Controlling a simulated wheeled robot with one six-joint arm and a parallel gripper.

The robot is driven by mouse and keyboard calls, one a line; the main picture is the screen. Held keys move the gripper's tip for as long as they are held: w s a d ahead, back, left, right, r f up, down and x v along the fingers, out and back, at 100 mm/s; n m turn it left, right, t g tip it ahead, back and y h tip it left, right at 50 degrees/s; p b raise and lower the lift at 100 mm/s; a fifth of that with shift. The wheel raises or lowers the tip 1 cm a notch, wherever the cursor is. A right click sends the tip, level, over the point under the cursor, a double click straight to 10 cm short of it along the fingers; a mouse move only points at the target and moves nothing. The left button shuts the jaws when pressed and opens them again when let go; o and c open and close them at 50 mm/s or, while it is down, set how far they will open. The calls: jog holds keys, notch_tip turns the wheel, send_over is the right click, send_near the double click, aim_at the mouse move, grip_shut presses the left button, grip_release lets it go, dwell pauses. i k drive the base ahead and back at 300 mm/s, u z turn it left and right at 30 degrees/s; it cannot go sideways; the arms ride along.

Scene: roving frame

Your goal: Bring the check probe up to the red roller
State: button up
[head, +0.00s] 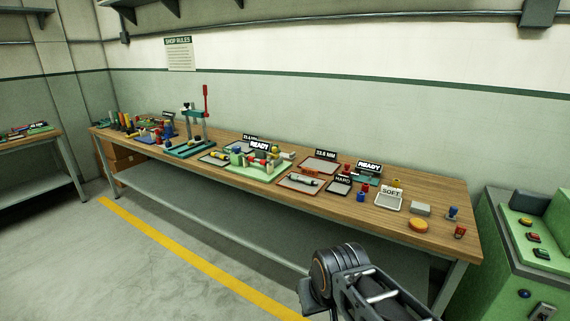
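A long wooden workbench (400,225) runs along the wall. A dark grey rod-like tool (303,181) lies in a red-edged tray, and a similar one (219,156) lies in a tray further left. I cannot tell which, if either, is the check probe. My arm shows at the bottom, apart from the bench; my gripper's fingertips do not show.
A teal press with a red lever (206,100) stands left of the fixture. A SOFT tray (389,200), an orange disc (418,225) and small coloured parts sit at right. A green machine (522,255) stands past the bench's right end. The floor in front is clear.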

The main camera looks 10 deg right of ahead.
aim_at(274, 155)
jog(key=u, duration=0.2)
jog(key=i, duration=0.55)
jog(key=u, duration=0.45)
jog(key=i, duration=1.2)
jog(key=z, duration=0.75)
jog(key=i, duration=1.15)
jog(key=z, duration=0.8)
